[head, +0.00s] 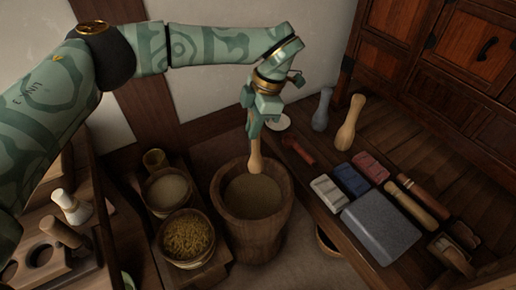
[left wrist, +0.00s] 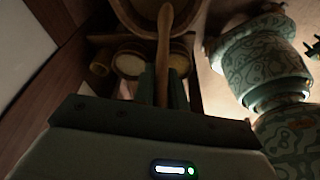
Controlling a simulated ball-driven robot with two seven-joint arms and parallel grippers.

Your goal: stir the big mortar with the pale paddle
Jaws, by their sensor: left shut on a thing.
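The big mortar (head: 226,222) is a wide wooden tub on the floor, with brownish contents (head: 253,196) inside. My left gripper (head: 254,130) is shut on the pale paddle (head: 255,157), above the mortar's back rim. The paddle points down, and its lower end overlaps the back of the opening; I cannot tell whether it touches the contents. In the left wrist view the paddle (left wrist: 164,55) runs from between the fingers (left wrist: 163,88) toward the mortar (left wrist: 128,14). The paddle's upper part is hidden by the gripper in the head view. My right gripper does not show.
Left of the mortar stand a bowl of pale meal (head: 167,191), a bowl of yellowish grain (head: 186,238) and a small cup (head: 155,160). A wooden rack (head: 45,255) stands far left.

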